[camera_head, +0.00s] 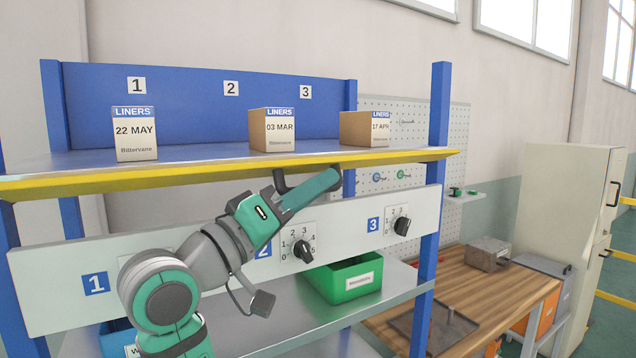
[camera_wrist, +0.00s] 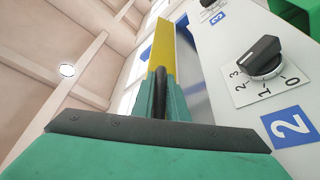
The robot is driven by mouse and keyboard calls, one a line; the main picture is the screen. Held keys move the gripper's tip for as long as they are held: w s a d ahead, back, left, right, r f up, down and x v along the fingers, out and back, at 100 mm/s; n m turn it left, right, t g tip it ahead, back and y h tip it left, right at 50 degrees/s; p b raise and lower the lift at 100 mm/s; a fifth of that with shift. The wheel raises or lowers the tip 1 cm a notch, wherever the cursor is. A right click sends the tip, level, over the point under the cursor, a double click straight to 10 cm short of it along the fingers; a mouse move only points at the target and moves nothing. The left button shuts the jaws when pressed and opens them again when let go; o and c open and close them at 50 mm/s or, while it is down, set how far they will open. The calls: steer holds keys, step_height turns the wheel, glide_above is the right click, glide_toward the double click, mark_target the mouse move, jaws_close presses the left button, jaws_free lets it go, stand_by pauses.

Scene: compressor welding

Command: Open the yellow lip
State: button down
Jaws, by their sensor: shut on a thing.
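The yellow lip (camera_head: 140,182) runs along the front edge of the blue shelf and looks level. It also shows in the wrist view (camera_wrist: 163,48), beyond the fingers. A black handle (camera_head: 281,182) hangs under the lip near the middle. My gripper (camera_head: 328,180) is just below the lip, its green fingers shut on the black handle. In the wrist view the dark bar of the handle (camera_wrist: 160,88) lies between the fingers. The fingers hide part of the handle.
Three liner boxes (camera_head: 134,133) (camera_head: 272,130) (camera_head: 365,129) stand on the shelf above the lip. A white panel (camera_head: 350,228) with dials 2 (camera_head: 304,250) and 3 (camera_head: 402,226) is below. A green bin (camera_head: 345,280) sits underneath; a wooden table (camera_head: 470,290) stands right.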

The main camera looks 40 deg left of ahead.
steer(key=shift+d, duration=0.1)
steer(key=c, duration=1.8)
jaws_free()
steer(key=shift+o, duration=0.2)
steer(key=shift+s+f, duration=0.15)
steer(key=shift+s, duration=0.35)
steer(key=v, duration=1)
